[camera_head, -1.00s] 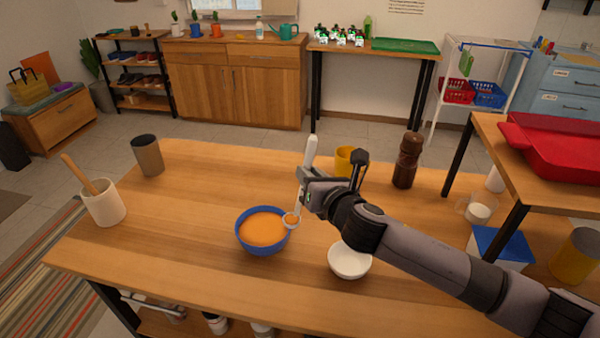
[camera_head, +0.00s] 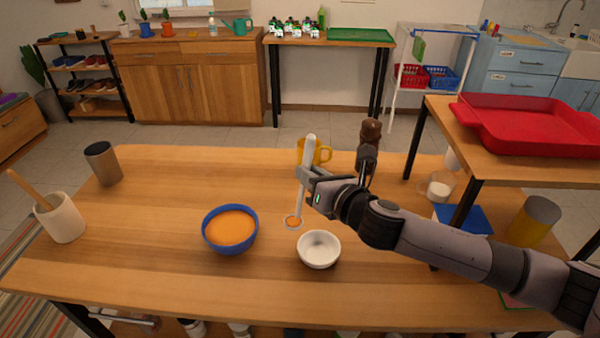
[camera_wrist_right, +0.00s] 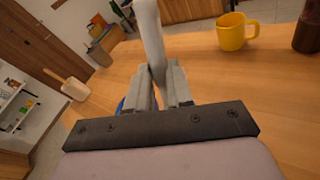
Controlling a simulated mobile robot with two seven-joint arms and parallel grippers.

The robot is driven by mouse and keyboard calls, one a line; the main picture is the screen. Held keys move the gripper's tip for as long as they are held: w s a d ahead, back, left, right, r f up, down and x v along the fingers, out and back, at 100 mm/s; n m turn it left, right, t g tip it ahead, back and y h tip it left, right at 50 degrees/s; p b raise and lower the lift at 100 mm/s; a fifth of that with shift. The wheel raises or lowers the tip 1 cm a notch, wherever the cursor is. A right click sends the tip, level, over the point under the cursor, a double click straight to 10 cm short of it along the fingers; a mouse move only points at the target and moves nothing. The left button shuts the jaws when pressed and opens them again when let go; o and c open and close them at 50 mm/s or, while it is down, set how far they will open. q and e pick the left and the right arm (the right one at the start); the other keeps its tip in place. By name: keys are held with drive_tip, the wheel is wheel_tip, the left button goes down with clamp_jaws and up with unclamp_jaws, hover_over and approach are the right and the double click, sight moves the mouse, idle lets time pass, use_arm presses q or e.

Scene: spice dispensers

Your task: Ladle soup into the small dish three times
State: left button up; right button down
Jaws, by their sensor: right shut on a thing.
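My right gripper (camera_head: 305,180) is shut on the handle of a white ladle (camera_head: 309,150), which also shows in the right wrist view (camera_wrist_right: 148,30). The ladle is near upright with its bowl low, and orange soup shows in that bowl. The ladle bowl is between the blue soup bowl (camera_head: 206,236) and the small white dish (camera_head: 319,262), beside the dish's upper left. The blue bowl holds orange soup (camera_head: 230,224). The inside of the dish looks white. My left gripper is not in view.
A yellow mug (camera_head: 318,153) and a dark pepper mill (camera_head: 370,134) stand behind my right gripper. A grey-brown canister (camera_head: 103,163) and a white crock (camera_head: 62,220) with a wooden utensil stand at left. A raised shelf with a red tray (camera_head: 530,122) is at right.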

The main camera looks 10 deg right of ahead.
drive_tip(key=shift+s+d, duration=1.55)
drive_tip(key=shift+d, duration=1.85)
wheel_tip(320, 180, down, 5)
drive_tip(key=b, duration=0.4)
drive_tip(key=w+a+f+n+g+h, duration=0.4)
drive_tip(key=w+a+n+g+h, duration=0.1)
drive_tip(key=w+a+g+h, duration=0.3)
drive_tip(key=shift+w+a+f+g+h, duration=0.15)
drive_tip(key=shift+a+f+g+h, duration=0.25)
drive_tip(key=shift+a+g+h, duration=0.65)
